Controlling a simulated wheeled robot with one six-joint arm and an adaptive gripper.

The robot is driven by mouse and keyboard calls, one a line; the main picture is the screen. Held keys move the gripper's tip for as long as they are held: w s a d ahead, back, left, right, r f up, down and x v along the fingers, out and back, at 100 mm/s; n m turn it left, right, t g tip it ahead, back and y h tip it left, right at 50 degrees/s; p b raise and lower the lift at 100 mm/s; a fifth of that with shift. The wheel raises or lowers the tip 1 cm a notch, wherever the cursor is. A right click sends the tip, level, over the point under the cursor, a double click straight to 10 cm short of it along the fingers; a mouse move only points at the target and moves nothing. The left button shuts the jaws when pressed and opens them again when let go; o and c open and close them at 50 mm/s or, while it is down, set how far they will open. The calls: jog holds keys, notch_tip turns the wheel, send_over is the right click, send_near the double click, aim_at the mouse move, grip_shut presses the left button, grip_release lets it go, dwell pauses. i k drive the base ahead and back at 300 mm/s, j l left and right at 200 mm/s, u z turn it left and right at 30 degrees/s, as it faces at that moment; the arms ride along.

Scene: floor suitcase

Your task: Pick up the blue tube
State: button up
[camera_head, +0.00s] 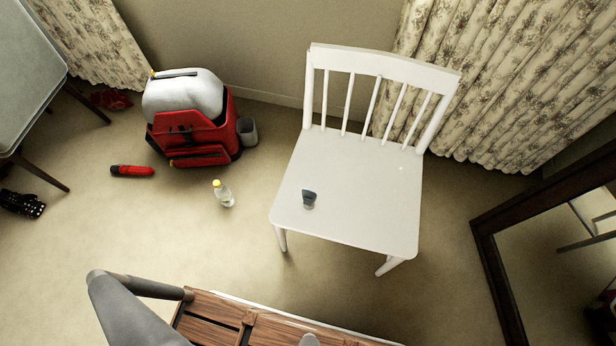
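A small dark blue-grey object (309,200), short and tube-like or cup-like, stands on the seat of a white chair (350,178), near the seat's front left part. It is the only bluish tube-like thing I can make out. Grey links of my arm show at the lower left, well apart from the chair. My gripper cannot be made out in this view, and nothing is seen touching the object.
A red backpack (190,142) stands by the wall, with a grey cup (247,131) beside it. A red cylinder (132,171) and a clear yellow-capped bottle (223,194) are on the carpet. A framed mirror (550,250) stands at right.

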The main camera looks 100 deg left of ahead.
aim_at(309, 198)
jog(key=k+j, duration=0.25)
jog(key=k, duration=0.25)
jog(key=k+j+u, duration=0.1)
jog(key=k, duration=0.4)
jog(key=k+j, duration=0.4)
jog(key=k+u, duration=0.1)
jog(key=u, duration=0.35)
jog(key=k+j+u, duration=0.1)
jog(key=u, duration=0.85)
jog(key=k+j, duration=0.05)
jog(key=j, duration=0.05)
